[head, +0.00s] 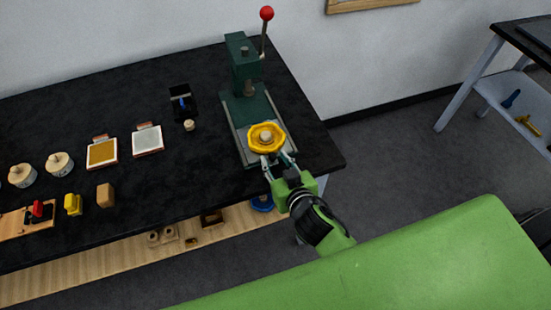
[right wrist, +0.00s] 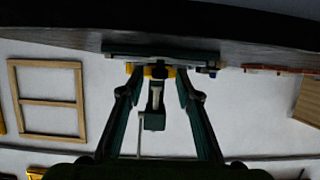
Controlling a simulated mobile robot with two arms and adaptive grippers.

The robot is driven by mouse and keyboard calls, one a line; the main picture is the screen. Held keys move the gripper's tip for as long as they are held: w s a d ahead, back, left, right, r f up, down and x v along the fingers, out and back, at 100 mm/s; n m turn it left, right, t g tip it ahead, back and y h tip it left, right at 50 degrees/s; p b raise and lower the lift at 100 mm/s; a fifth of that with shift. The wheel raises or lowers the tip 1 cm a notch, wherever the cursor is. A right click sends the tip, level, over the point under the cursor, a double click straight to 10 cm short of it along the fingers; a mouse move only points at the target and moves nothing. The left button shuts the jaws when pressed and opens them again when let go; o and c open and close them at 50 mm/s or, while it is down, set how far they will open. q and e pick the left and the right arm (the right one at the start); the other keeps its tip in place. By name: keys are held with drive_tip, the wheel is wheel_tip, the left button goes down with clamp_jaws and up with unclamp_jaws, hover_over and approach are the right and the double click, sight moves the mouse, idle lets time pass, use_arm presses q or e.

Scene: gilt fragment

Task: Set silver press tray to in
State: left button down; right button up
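The dark green press (head: 243,62) stands at the right end of the black table, its red-knobbed lever upright. A silver-grey flat tray (head: 251,159) lies at the front of its base, partly covered by a round gold piece (head: 266,136). My right gripper (head: 277,165) is at the tray's front edge, fingers apart. In the right wrist view the fingers (right wrist: 157,78) are spread, with the press, a dark plate and yellow edges beyond and between them. Whether the fingers touch the tray I cannot tell. My left gripper is not in view.
On the black table (head: 70,110) to the left are a white-topped pad (head: 147,139), a gold-topped pad (head: 102,153), lidded pots (head: 60,163) and small blocks (head: 105,195). A wooden shelf (head: 110,262) is below. Another table (head: 535,40) stands at far right, across open floor.

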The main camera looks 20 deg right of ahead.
sight(259, 124)
clamp_jaws()
drive_tip(key=w+b, duration=0.1)
drive_tip(key=w, duration=1.2)
drive_tip(key=shift+w+a, duration=0.2)
drive_tip(key=shift+w, duration=0.35)
drive_tip(key=shift+r, duration=0.15)
drive_tip(key=shift+w, duration=0.1)
